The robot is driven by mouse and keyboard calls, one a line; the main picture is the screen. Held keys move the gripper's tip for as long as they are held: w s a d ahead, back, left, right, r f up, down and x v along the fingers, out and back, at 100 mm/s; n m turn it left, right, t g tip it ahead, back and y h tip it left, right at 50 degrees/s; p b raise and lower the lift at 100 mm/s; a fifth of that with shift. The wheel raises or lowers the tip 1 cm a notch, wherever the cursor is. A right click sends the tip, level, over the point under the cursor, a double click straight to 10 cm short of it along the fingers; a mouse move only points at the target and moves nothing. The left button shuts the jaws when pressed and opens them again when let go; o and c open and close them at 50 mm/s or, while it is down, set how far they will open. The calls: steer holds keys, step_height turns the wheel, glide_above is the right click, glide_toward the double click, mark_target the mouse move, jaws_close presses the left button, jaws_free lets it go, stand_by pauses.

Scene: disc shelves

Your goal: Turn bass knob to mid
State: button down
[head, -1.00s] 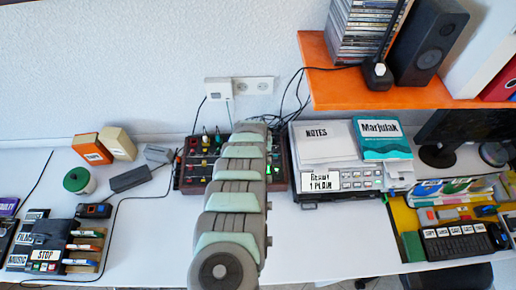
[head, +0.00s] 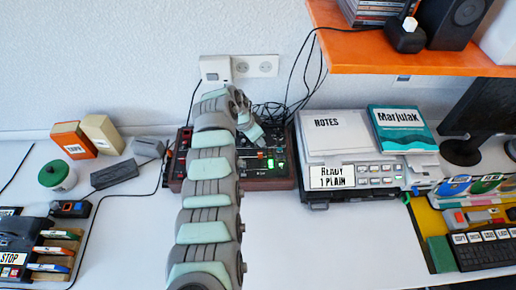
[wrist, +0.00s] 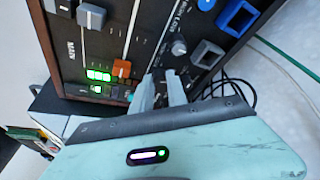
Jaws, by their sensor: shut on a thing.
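A dark mixer panel with wooden sides (head: 262,184) stands on the white desk in the head view, partly covered by my arm. My gripper (head: 256,140) is low over its back part. In the wrist view my gripper (wrist: 161,78) has both fingers down at the panel, shut on a small knob that is mostly hidden between them. I cannot read its label or its setting. A grey knob (wrist: 179,47) stands apart, just beyond the fingertips. I cannot read which knob is the bass one.
An orange slider (wrist: 122,68) and lit green buttons (wrist: 98,75) lie left of the fingers. Blue (wrist: 238,17) and grey sockets (wrist: 207,53) lie right. Cables (head: 268,112) run behind the mixer. A printer-like box (head: 345,178) stands right of it.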

steer(key=shift+f+m+b, duration=0.4)
steer(key=shift+b, duration=0.7)
steer(key=shift+r+m+g+b, duration=0.15)
steer(key=shift+m+g+b, duration=0.2)
steer(key=shift+b, duration=0.5)
steer(key=shift+r, duration=0.15)
steer(key=c, duration=1.3)
jaws_free()
steer(key=shift+r, duration=0.15)
